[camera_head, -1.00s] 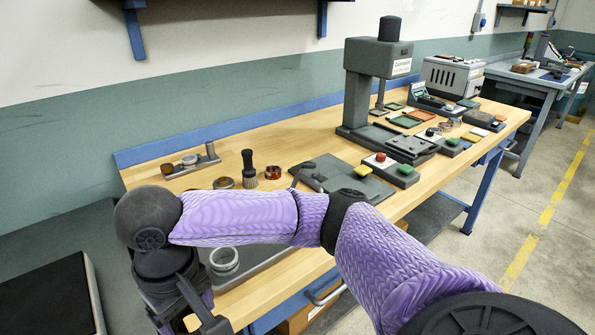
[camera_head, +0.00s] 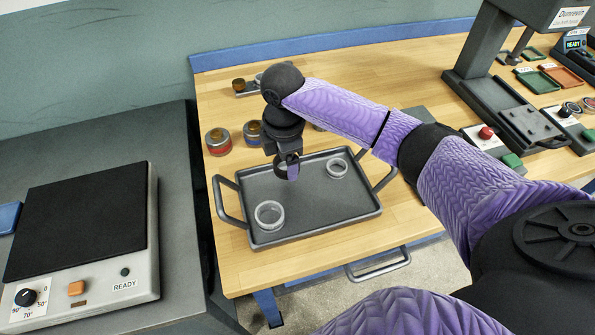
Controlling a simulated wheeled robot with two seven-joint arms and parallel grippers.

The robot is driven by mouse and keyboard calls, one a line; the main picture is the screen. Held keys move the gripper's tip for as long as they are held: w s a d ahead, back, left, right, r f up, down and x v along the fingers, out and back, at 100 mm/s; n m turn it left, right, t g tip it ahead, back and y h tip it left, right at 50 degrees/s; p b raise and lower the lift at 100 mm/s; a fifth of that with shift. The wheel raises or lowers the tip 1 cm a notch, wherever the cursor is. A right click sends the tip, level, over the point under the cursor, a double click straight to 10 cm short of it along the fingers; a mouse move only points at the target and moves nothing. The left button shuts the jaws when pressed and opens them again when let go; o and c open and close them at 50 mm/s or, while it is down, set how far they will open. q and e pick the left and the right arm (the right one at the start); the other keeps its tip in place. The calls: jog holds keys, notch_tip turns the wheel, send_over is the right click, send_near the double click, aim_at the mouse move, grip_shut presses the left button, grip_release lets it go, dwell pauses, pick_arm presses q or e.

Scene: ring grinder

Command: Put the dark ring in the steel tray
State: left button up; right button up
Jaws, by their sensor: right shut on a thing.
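The steel tray (camera_head: 325,208) is a dark grey rectangular tray with a raised rim and handles, lying on the wooden bench. Two pale rings stand in it, one (camera_head: 270,215) at the front left and one (camera_head: 337,168) at the back right. My right gripper (camera_head: 289,168) points down above the back left part of the tray. It is shut on the dark ring (camera_head: 282,169), which shows only in part between the fingers. I cannot tell whether the ring touches the tray floor. My left gripper is out of view.
Two jars, one reddish (camera_head: 218,141) and one amber (camera_head: 252,133), stand behind the tray. A hotplate (camera_head: 80,235) is on the grey table at left, across a gap. A press (camera_head: 500,75) and button boxes stand at right. The tray's middle is clear.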

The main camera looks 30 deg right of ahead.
aim_at(288, 188)
notch_tip(288, 188, down, 6)
jog(key=shift+f+b, duration=0.2)
jog(key=shift+b, duration=0.75)
jog(key=shift+r, duration=0.1)
jog(key=o, duration=1.2)
jog(key=shift+r+p, duration=2.05)
jog(key=shift+r, duration=4)
